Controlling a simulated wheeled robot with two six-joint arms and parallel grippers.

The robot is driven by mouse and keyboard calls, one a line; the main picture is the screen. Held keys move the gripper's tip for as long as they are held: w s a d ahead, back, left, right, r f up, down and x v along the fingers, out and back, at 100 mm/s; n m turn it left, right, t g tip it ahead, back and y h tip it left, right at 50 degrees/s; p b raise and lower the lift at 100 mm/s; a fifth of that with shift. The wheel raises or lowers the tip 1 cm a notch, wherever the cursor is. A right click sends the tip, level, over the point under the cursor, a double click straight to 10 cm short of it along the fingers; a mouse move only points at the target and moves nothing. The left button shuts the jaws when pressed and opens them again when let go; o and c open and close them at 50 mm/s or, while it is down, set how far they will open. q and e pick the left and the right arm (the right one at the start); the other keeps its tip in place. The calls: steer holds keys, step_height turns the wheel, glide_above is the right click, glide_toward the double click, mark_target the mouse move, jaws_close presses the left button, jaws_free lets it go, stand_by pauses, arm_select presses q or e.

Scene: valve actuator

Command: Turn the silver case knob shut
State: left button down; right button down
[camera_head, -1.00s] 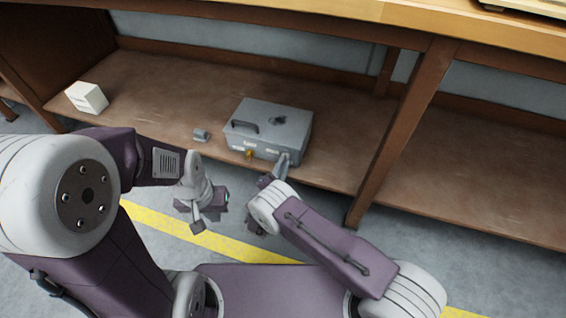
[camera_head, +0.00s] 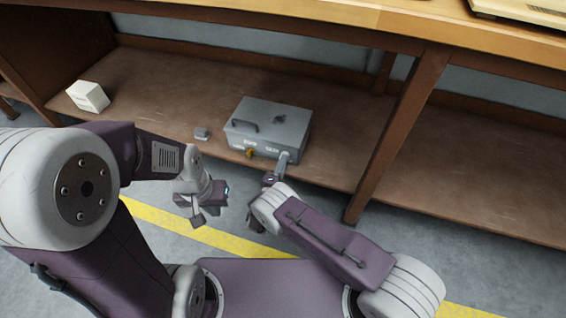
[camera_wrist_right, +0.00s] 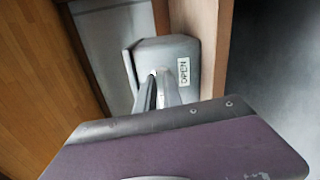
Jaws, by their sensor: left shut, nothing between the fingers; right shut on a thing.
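The silver case (camera_head: 268,122) stands on the lower wooden shelf, with a dark handle and a dark fitting on its lid. Its front carries small white labels and a brass-coloured part (camera_head: 249,153). My right gripper (camera_head: 284,159) is at the right part of the case's front, shut on the knob there. The fingers and wrist hide most of that knob. In the right wrist view the fingers (camera_wrist_right: 160,90) meet the case front (camera_wrist_right: 182,48), beside a white OPEN label (camera_wrist_right: 183,71). My left gripper (camera_head: 198,217) is shut and empty, in front of the shelf, left of the case.
A white box (camera_head: 88,96) stands further left. The right shelf section is clear.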

stand_by(0.4)
steer(key=c, duration=1.5)
jaws_free()
arm_select(q)
steer(key=shift+f, duration=0.1)
arm_select(e)
steer(key=shift+a+f, duration=0.1)
